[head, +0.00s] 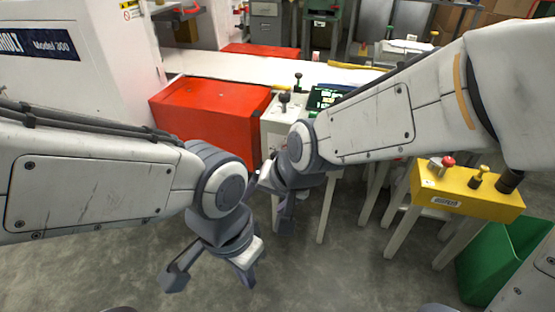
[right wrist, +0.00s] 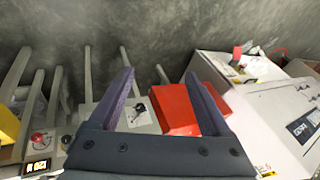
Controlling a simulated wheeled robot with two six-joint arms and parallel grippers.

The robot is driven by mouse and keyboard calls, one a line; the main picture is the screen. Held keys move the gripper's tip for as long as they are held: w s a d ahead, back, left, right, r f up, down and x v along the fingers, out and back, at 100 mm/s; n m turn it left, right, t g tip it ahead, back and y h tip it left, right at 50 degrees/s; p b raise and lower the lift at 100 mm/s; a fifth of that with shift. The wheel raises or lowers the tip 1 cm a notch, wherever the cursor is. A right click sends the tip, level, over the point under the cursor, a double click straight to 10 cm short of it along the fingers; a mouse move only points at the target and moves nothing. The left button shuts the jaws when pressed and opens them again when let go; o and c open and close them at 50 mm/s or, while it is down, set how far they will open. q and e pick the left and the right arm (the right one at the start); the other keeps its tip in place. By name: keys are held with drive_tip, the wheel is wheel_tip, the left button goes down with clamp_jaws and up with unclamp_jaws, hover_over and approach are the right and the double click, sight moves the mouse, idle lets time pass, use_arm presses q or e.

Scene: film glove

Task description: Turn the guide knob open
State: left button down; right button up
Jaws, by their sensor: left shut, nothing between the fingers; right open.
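A black knob (head: 283,98) stands on a narrow white stand (head: 272,136) beside a red box. I cannot tell for sure that this is the guide knob. In the right wrist view a small knob (right wrist: 138,108) with a red mark sits on a pale panel, partly between the fingers. My right gripper (head: 279,208) is open and empty, in front of the white stand and below its top; it also shows in the right wrist view (right wrist: 158,75).
The red box (head: 205,112) stands left of the stand, near a white machine (head: 75,60). A yellow stand (head: 466,193) with several knobs is at right, beside a green bin (head: 500,255). My arms hide part of the middle. The front floor is clear.

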drive_tip(key=w+a+f+m+t+b, duration=0.3)
drive_tip(key=w+f+m+t+b, duration=0.15)
drive_tip(key=w+m+b, duration=0.35)
drive_tip(key=w+a+f+m+t+b, duration=0.3)
drive_tip(key=w+f+m+b, duration=0.35)
drive_tip(key=w, duration=0.35)
drive_tip(key=w+d+f+m+t+h+b, duration=0.2)
drive_tip(key=w+d+m+h+b, duration=0.1)
drive_tip(key=w+m+b, duration=0.2)
drive_tip(key=w+d+f+m+t+h+b, duration=0.1)
drive_tip(key=w+d+f+m+h+b, duration=0.2)
drive_tip(key=m, duration=0.7)
drive_tip(key=w+d+f+m+t+h+b, duration=0.2)
drive_tip(key=w+f+m+h+b, duration=0.1)
drive_tip(key=w+m+b, duration=0.4)
drive_tip(key=shift+w+d+m+t, duration=0.2)
drive_tip(key=shift+w+m, duration=0.15)
drive_tip(key=shift+w, duration=0.3)
drive_tip(key=shift+w+d+m+t, duration=0.2)
drive_tip(key=shift+w+m, duration=0.1)
drive_tip(key=shift+w, duration=0.3)
use_arm(q)
wheel_tip(320, 180, down, 32)
drive_tip(key=shift+f, duration=0.2)
use_arm(e)
drive_tip(key=shift+w+d+r, duration=0.15)
drive_tip(key=shift+w, duration=0.5)
clamp_jaws()
